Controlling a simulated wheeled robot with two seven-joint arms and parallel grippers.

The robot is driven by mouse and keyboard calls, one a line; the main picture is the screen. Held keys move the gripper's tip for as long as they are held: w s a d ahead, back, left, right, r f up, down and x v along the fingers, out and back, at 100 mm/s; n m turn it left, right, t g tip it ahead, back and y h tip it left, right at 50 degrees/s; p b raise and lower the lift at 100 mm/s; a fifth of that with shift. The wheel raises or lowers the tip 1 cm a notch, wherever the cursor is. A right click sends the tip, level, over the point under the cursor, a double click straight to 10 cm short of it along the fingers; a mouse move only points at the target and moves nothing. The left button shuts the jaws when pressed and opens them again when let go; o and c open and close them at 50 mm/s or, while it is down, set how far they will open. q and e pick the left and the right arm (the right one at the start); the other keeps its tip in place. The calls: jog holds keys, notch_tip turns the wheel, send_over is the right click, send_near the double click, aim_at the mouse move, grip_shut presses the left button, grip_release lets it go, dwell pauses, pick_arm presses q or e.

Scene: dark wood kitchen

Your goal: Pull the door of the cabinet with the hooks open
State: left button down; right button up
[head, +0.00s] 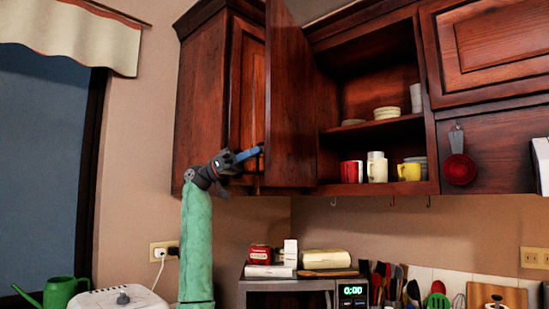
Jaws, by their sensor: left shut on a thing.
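The cabinet with the hooks (432,150) is on the wall at centre right, and small hooks (391,201) hang under its bottom edge. Its dark red wood door (290,95) stands swung well open toward me, at its left side, showing the shelves. My left gripper (257,153), with blue fingers, reaches up to the lower part of the door and is shut on it, at its handle or edge. The exact contact is hidden by the door. My right gripper is not in view.
Inside the cabinet are a red mug (351,171), a white jar (377,167), a yellow mug (409,172) and plates (387,113). A closed cabinet (247,85) is left of the door. A microwave (290,290) with packages on top stands below.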

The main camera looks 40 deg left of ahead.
pick_arm(q)
jog(key=a, duration=0.5)
jog(key=shift+s+a+r, duration=0.1)
jog(key=shift+s+a, duration=0.05)
jog(key=shift+s, duration=0.25)
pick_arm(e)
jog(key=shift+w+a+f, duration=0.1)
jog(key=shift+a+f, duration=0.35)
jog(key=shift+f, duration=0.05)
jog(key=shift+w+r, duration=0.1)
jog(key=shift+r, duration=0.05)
